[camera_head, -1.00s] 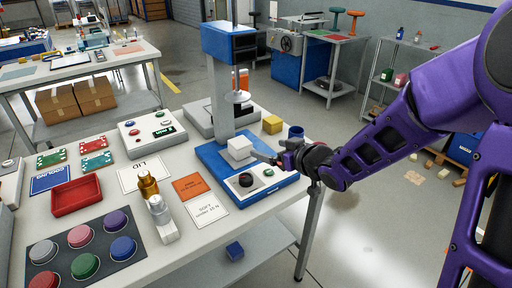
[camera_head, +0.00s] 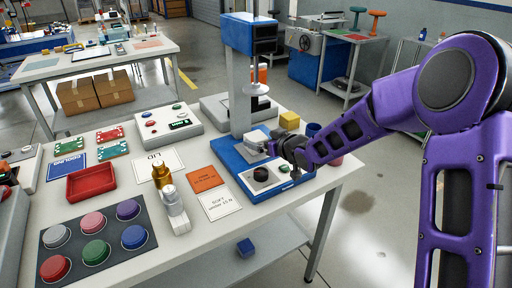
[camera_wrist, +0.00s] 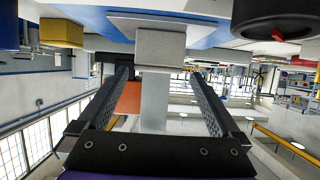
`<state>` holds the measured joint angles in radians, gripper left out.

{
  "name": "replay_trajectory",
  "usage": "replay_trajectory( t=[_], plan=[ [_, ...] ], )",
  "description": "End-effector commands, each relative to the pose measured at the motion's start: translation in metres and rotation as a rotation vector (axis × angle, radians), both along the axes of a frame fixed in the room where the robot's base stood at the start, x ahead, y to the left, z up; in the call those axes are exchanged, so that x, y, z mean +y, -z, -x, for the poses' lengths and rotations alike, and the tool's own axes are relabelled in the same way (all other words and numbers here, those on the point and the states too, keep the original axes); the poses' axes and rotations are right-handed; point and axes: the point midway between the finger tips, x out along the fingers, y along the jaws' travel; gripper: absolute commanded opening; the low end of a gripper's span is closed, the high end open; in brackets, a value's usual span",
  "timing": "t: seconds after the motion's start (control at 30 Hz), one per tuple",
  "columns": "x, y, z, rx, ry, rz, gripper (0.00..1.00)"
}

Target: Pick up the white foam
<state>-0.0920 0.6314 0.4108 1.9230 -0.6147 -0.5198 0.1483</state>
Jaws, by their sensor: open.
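The white foam (camera_head: 255,137) is a small pale block on the blue base (camera_head: 228,153) of the press-like stand. My gripper (camera_head: 271,148) is beside it on its right side, low over the base. In the wrist view the foam (camera_wrist: 160,47) shows just beyond and between the tips of my open gripper (camera_wrist: 159,70), with a finger on each side. Whether the fingers touch it I cannot tell. In the head view my gripper hides part of the foam's right side.
The stand's white disc (camera_head: 257,88) hangs above the foam. A black knob (camera_head: 261,174) is on the panel in front. Cards and a red tray (camera_head: 90,183) lie left.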

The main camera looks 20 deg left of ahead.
Motion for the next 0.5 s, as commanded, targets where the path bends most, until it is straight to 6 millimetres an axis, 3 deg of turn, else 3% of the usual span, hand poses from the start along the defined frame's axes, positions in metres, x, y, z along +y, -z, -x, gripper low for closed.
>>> replay_trajectory(
  t=[0.23, 0.5],
  plan=[
    [0.025, 0.016, -0.023, 0.000, -0.002, -0.001, 1.00],
    [0.031, 0.018, -0.030, -0.001, 0.000, -0.001, 1.00]
  ],
)
